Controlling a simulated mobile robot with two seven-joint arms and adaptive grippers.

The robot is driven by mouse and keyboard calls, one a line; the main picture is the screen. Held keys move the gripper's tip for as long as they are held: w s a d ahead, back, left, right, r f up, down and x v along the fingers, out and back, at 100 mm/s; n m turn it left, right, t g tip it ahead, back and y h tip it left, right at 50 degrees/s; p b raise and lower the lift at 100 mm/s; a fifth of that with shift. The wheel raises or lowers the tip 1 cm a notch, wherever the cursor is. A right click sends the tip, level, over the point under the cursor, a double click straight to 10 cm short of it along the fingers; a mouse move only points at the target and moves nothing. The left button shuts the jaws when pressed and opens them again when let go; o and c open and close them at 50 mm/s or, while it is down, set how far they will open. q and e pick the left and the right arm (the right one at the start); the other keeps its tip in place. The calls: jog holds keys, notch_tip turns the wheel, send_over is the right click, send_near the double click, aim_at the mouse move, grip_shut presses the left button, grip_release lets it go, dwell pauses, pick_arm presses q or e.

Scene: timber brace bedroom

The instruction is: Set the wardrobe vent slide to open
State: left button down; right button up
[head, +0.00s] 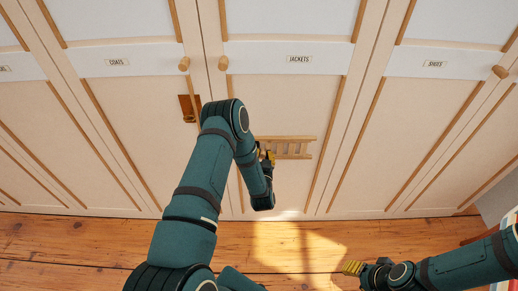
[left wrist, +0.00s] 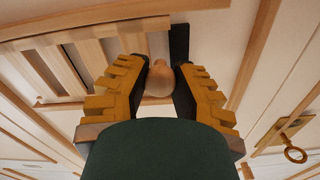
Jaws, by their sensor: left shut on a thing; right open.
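The wardrobe vent (head: 297,147) is a wooden slatted grille low on the door labelled JACKETS. In the left wrist view the vent (left wrist: 42,70) shows pale slats with gaps between some of them. A round wooden knob (left wrist: 158,78) stands at one end of it. My left gripper (head: 265,157) is at the vent's left end, and its yellow fingers (left wrist: 162,82) are closed around the knob, one on each side. The dark fingertips and my arm hide part of the vent's end. My right gripper (head: 355,268) is open and empty, low over the floor.
A brass plate with a ring (head: 188,107) is on the COATS door (head: 133,120), left of my left arm. Round door knobs (head: 184,63) stick out higher up. The SHOES door (head: 440,130) is at the right. The wooden floor (head: 60,240) in front is clear.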

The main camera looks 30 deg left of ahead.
pick_arm(q)
jog(key=shift+w+d+r, duration=0.15)
jog(key=shift+w+d, duration=0.05)
jog(key=shift+w, duration=0.05)
jog(key=c, duration=0.7)
grip_release()
jog(key=shift+s+r, duration=0.1)
jog(key=shift+c, duration=0.2)
jog(key=shift+s, duration=0.15)
